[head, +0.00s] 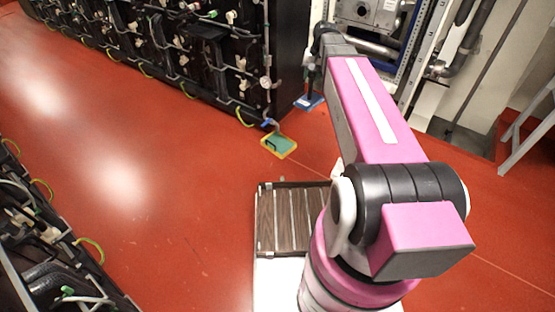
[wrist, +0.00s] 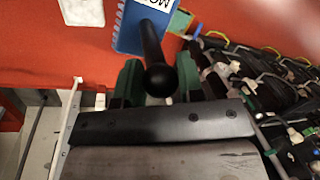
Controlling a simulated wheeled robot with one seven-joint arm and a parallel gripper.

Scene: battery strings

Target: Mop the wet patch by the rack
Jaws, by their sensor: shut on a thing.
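The mop has a flat blue head (head: 308,101) on the red floor by the end of the black rack (head: 290,50) in the head view. In the wrist view, its blue head (wrist: 130,30) carries a white label, and its dark handle (wrist: 153,45) points up towards the camera. My gripper (wrist: 157,82) is shut on the handle, with green jaws on both sides of it. A pale, squarish patch (wrist: 82,12) lies on the floor beside the mop head in the wrist view. I cannot tell whether it is the wet patch.
A green pad with a yellow border (head: 279,145) lies on the floor at the rack's corner. Battery racks with cables line both sides of the aisle. Pipes and a metal frame (head: 415,45) stand behind my arm, and a ladder (head: 528,130) at right. The aisle floor (head: 150,160) is clear.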

